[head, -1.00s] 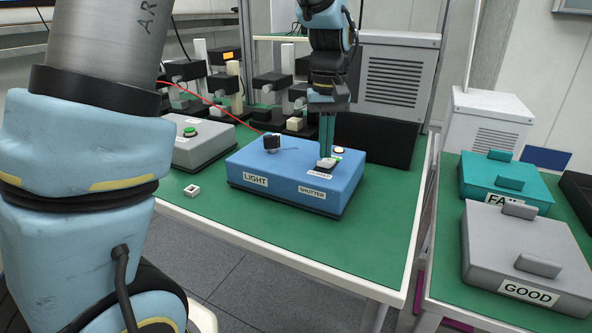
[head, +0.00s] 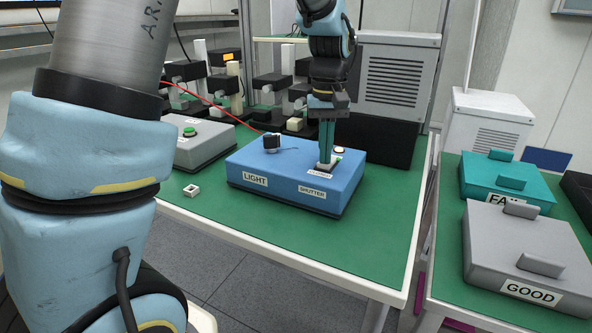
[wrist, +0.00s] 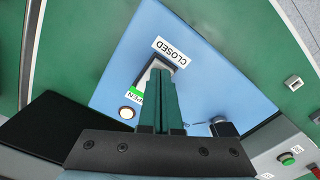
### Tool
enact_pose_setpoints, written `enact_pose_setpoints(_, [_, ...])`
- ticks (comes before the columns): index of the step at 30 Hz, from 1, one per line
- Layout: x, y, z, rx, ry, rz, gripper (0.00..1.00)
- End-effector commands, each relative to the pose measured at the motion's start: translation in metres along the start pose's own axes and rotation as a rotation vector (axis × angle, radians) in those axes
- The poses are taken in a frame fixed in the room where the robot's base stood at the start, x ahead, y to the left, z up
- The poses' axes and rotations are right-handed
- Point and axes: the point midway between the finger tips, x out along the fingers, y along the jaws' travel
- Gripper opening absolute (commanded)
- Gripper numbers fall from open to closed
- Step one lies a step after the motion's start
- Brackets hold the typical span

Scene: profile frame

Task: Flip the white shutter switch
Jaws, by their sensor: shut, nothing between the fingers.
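The blue control box (head: 283,180) with "LIGHT" and "SHUTTER" labels stands on the green table. The white shutter switch (head: 319,166) sits on its top, above the "SHUTTER" label. In the wrist view, the switch (wrist: 147,74) lies between a white "CLOSED" label (wrist: 171,51) and a green "OPEN" label (wrist: 136,95). My gripper (head: 326,162) points down over the switch with its teal fingers together and empty. In the wrist view, the gripper (wrist: 160,75) hides much of the switch. I cannot tell whether the fingertips touch it or which way it is tipped.
A black light switch (head: 271,141) stands up at the left of the box top. A round white button (wrist: 127,112) is near the "OPEN" label. A grey box with a green button (head: 190,131) stands left. A small white square part (head: 191,190) lies on the table.

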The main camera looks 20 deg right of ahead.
Motion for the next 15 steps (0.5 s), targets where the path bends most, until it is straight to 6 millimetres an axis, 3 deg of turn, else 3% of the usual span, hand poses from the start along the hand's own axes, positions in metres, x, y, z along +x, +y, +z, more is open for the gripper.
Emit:
enact_pose_setpoints(7, [-0.002,0.000,0.000,0.000,0.000,0.000,0.00])
enact_pose_setpoints(15, [-0.023,0.000,0.000,0.000,0.001,0.000,0.00])
